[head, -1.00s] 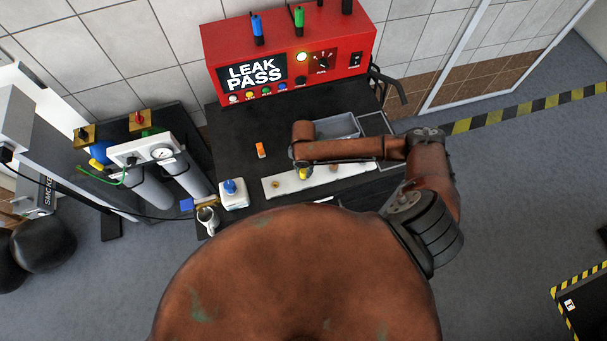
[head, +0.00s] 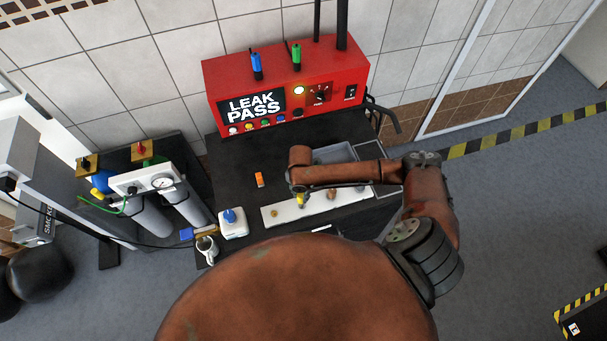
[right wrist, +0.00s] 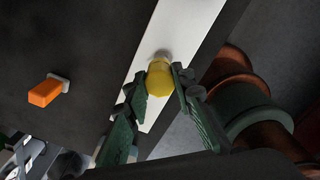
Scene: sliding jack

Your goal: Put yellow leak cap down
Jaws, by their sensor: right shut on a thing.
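The yellow leak cap (head: 301,202) shows below the end of my right arm in the head view. In the right wrist view the cap (right wrist: 160,79) sits between the green fingertips of my right gripper (right wrist: 161,86), which is shut on it. The cap is in front of the white strip (right wrist: 184,40) there, with a small greyish part at its far end. The strip (head: 350,195) lies on the black bench. I cannot tell whether the cap touches it. My left gripper is not in view.
Small brass-coloured pieces (head: 274,213) sit on the strip. An orange block (head: 259,180) and a white box with a blue top (head: 232,224) stand to the left. A grey bin (head: 335,153) lies behind my arm. The red tester (head: 215,92) stands at the back.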

